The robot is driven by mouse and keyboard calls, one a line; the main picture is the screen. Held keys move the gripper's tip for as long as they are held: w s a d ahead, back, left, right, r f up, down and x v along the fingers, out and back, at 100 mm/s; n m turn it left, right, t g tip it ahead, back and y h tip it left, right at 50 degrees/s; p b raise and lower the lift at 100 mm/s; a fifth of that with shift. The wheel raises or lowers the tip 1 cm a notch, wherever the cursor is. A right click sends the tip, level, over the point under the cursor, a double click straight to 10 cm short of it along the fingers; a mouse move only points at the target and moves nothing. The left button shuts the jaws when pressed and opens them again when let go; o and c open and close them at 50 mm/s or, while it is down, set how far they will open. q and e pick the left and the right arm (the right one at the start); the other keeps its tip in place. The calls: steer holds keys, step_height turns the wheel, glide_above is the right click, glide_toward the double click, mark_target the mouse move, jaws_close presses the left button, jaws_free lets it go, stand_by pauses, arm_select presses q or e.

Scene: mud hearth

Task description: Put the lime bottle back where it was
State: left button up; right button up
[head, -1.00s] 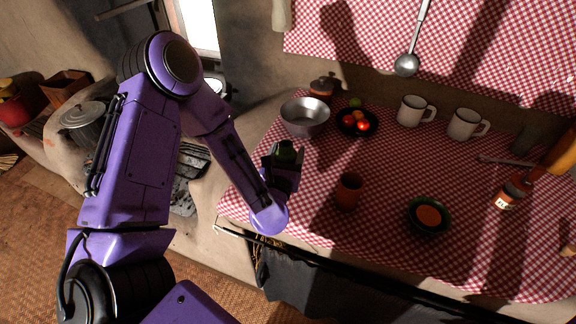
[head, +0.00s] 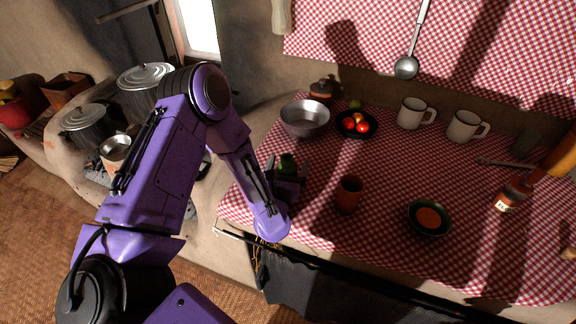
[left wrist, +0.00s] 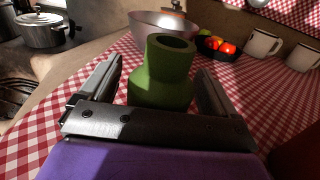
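The lime bottle, a green vessel with a wide open neck (head: 287,163), stands upright on the checked cloth near the table's left end. In the left wrist view the bottle (left wrist: 162,78) is between the two fingers of my left gripper (left wrist: 160,88), with a gap showing on each side. My left gripper (head: 287,172) is open around it, low over the cloth. The bottle's base is hidden behind the gripper. My right gripper is not in view.
A metal bowl (head: 304,118) stands behind the bottle, with a black bowl of tomatoes (head: 345,132) beyond. A clay cup (head: 348,194) is close on the right. Two white mugs (head: 411,112) (head: 463,126) and a green plate (head: 428,232) are farther right. The front edge is near.

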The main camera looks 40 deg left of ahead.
arm_select(q)
steer(key=shift+r, duration=0.25)
steer(key=b+v, duration=0.3)
steer(key=v, duration=0.8)
steer(key=shift+s+d+f+b, duration=0.1)
steer(key=shift+s+b, duration=0.15)
steer(key=shift+b, duration=0.1)
steer(key=shift+s+d, duration=0.1)
steer(key=shift+s, duration=0.15)
stand_by(1.1)
